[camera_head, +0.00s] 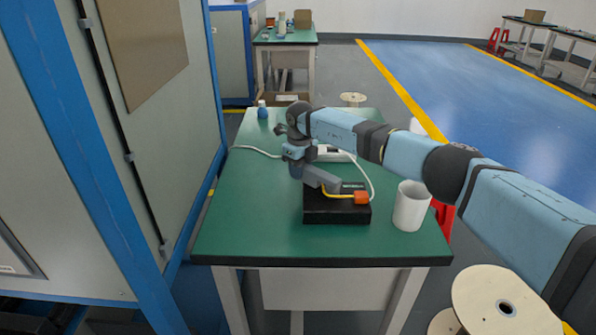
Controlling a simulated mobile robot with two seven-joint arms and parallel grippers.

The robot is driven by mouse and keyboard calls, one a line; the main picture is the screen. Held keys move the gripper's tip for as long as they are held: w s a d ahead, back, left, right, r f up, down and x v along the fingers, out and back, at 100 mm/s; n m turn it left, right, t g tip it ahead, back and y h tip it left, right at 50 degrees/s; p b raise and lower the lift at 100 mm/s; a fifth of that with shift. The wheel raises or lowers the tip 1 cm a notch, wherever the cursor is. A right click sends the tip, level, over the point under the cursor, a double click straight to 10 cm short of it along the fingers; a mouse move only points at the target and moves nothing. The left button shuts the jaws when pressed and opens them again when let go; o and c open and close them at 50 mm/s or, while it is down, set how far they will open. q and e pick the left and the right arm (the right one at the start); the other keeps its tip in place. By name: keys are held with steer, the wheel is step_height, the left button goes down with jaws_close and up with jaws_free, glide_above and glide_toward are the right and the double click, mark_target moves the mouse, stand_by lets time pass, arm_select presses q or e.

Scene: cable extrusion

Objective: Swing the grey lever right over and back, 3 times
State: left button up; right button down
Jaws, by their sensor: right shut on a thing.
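The grey lever (322,179) sits on a black base block (336,211) on the green table and slants up to the left. My right arm reaches in from the right, and my right gripper (297,171) is at the upper left end of the lever. The gripper is shut on the lever; its fingertips are small and partly hidden here. An orange piece (361,198) with a yellow cable (338,195) is at the base's right side. My left gripper is not in view.
A white cylinder (411,206) stands on the table (260,235) right of the base. A small blue bottle (262,110) is at the far left, and a white cable (255,150) runs across the table. The front left of the table is clear. A blue-framed cabinet stands on the left.

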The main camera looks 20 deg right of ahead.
steer(key=shift+d, duration=0.1)
stand_by(0.3)
steer(key=c, duration=0.8)
jaws_free()
step_height(320, 180, up, 14)
steer(key=p, duration=0.2)
steer(key=shift+f, duration=0.1)
